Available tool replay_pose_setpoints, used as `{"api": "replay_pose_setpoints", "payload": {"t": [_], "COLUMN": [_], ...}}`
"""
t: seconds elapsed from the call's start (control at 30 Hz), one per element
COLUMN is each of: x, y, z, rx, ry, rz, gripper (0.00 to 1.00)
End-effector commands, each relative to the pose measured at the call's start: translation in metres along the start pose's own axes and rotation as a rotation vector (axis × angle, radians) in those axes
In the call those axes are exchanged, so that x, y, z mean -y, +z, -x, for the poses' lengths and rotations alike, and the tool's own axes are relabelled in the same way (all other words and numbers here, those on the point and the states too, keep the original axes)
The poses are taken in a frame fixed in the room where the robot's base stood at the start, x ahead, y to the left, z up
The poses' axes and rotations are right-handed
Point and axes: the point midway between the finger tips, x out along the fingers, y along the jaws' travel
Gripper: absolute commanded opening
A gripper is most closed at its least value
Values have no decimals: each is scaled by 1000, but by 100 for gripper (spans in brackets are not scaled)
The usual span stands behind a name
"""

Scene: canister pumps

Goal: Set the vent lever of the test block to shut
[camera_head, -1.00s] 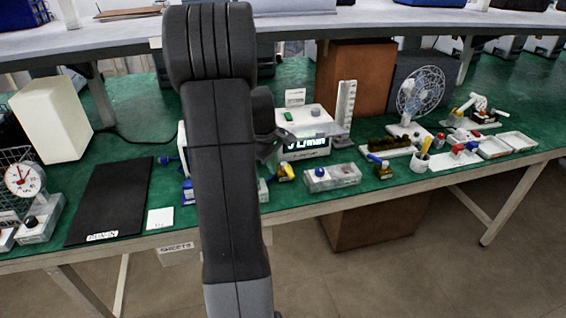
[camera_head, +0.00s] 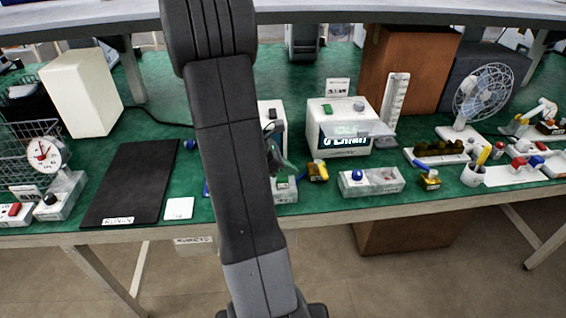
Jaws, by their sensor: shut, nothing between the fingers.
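My gripper (camera_head: 284,166) is partly hidden behind my own arm; its dark tip shows just right of the arm, shut and empty, over the bench. A low grey block (camera_head: 285,190) with a green top part sits just below the tip, its left side hidden by my arm. A brass-yellow fitting (camera_head: 318,171) with a blue part stands right of it. A pale grey block (camera_head: 385,182) with a blue knob (camera_head: 357,175) lies further right. I cannot tell which of these is the test block, and the vent lever's position is too small to read.
A white instrument (camera_head: 335,150) with a lit display stands behind. A black mat (camera_head: 130,185), a dial gauge (camera_head: 44,154) and a wire basket are at left. The green bench (camera_head: 225,75) has free room behind.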

Motion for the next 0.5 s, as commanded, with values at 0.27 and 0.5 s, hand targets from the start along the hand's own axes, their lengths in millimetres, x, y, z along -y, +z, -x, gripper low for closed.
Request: {"api": "replay_pose_setpoints", "payload": {"t": [0.27, 0.5], "x": [0, 0], "y": [10, 25], "z": [-52, -68], "rx": [-1, -1], "ry": [-3, -1], "rz": [-4, -3], "gripper": [0, 0]}}
